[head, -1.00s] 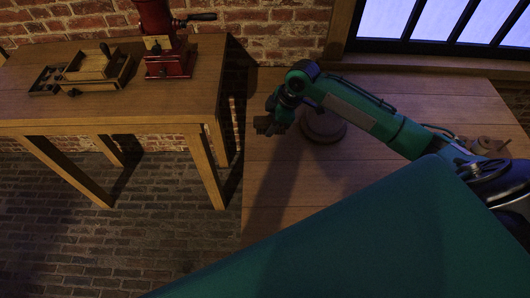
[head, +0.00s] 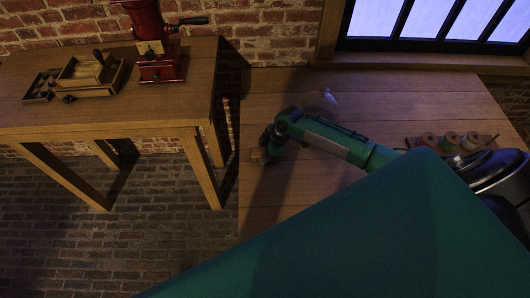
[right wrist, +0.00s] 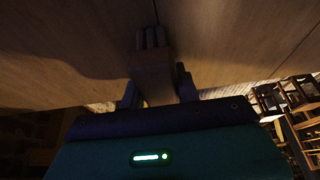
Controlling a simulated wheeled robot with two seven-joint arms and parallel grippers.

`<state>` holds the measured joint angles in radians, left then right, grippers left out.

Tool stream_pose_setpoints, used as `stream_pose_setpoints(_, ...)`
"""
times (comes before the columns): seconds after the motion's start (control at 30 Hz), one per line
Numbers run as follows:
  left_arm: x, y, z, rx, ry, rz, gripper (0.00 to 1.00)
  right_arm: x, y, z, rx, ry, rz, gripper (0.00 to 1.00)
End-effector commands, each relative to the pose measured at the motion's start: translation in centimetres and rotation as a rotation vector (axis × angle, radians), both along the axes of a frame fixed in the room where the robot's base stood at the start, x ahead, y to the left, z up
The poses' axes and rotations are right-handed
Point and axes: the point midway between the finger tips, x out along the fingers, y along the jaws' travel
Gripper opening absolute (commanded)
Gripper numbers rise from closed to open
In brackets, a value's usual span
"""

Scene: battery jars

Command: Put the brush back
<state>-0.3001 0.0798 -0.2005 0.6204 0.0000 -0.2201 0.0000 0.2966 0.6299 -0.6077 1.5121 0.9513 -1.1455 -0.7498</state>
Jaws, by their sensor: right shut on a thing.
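My right gripper (head: 263,154) is low over the left part of the right-hand wooden table (head: 265,200), close to its left edge. It is shut on a small wooden piece (head: 256,155), which I take to be the brush. In the right wrist view the brush (right wrist: 152,72) shows as a wooden block with dark rounded tufts at its far end, between the two fingers (right wrist: 157,92). The table top lies close beyond it; I cannot tell whether they touch. My left gripper is not in view.
A pale, rounded, glass-like object (head: 322,102) stands behind my right arm. A rack with several spools (head: 448,141) is at the right. The left table (head: 150,108) holds a red grinder (head: 158,45) and a wooden box (head: 90,72). A floor gap (head: 225,160) separates the tables.

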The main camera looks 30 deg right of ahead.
Motion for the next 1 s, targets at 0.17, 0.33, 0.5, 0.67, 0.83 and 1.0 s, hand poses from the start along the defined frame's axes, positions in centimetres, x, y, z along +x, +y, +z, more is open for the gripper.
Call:
stream_pose_setpoints(0.17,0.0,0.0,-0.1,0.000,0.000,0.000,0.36,0.0,0.0,0.0,0.001,0.000,0.000,0.11)
stream_pose_setpoints(0.33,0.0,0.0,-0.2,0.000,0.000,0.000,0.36,0.0,0.0,-0.2,0.000,0.000,0.001,0.46)
stream_pose_setpoints(0.5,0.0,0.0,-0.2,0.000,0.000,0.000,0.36,0.0,0.0,-0.2,0.000,0.000,0.001,0.54)
stream_pose_setpoints(0.67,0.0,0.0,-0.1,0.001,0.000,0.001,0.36,0.0,0.0,-0.1,0.001,-0.001,0.001,0.54)
stream_pose_setpoints(0.83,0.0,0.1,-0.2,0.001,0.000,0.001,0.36,-0.1,-0.5,1.2,0.000,-0.003,0.001,0.54)
stream_pose_setpoints(1.0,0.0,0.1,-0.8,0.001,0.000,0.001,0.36,-0.7,-1.7,4.2,-0.001,-0.004,0.003,0.54)
